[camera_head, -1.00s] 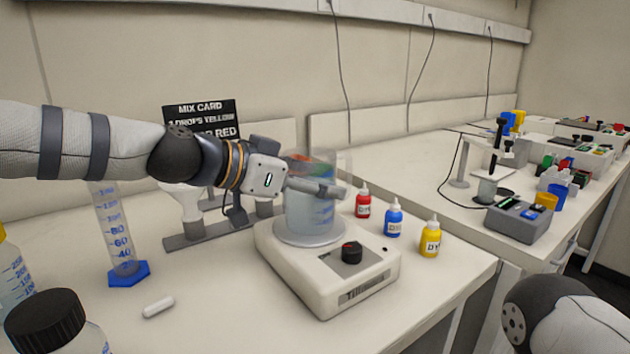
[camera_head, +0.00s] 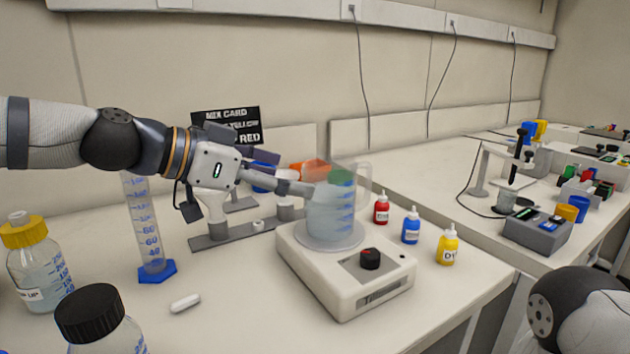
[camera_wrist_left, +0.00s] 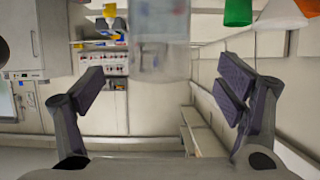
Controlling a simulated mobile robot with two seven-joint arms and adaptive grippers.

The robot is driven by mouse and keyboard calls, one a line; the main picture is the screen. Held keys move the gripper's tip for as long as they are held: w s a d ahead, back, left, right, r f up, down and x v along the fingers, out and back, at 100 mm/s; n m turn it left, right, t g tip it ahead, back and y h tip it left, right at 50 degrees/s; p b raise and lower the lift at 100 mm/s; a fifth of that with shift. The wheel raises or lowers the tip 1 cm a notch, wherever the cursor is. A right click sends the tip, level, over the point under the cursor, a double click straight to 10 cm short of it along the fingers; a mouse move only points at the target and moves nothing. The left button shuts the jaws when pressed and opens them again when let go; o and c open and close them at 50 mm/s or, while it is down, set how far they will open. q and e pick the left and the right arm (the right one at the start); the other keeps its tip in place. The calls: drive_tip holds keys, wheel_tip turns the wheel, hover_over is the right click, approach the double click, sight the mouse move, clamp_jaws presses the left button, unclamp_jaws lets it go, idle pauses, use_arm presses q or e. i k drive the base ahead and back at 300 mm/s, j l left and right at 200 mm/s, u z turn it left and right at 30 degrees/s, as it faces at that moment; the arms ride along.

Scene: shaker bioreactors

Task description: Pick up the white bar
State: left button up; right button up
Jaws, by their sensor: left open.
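The white bar (camera_head: 185,303) is a small white capsule lying on the bench in the head view, in front of the graduated cylinder (camera_head: 152,230) and left of the stirrer. My left gripper (camera_head: 290,170) is well above and to the right of the bar, beside the beaker (camera_head: 335,210) on the stirrer. In the left wrist view its two dark finger pads (camera_wrist_left: 162,90) stand wide apart, and a blurred clear vessel (camera_wrist_left: 160,40) shows between them at the top. The bar does not show in the wrist view. My right gripper is out of view; only part of my right arm shows at lower right.
The stirrer (camera_head: 345,285) has a black knob. Red (camera_head: 381,210), blue (camera_head: 411,227) and yellow (camera_head: 447,245) dropper bottles stand right of it. A yellow-capped bottle (camera_head: 38,265) and a black-capped bottle (camera_head: 100,325) stand at left. The bench around the bar is clear.

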sight(184, 304)
drive_tip(key=k+l, duration=0.1)
drive_tip(key=k, duration=0.4)
drive_tip(key=k+l, duration=0.15)
drive_tip(key=k, duration=0.35)
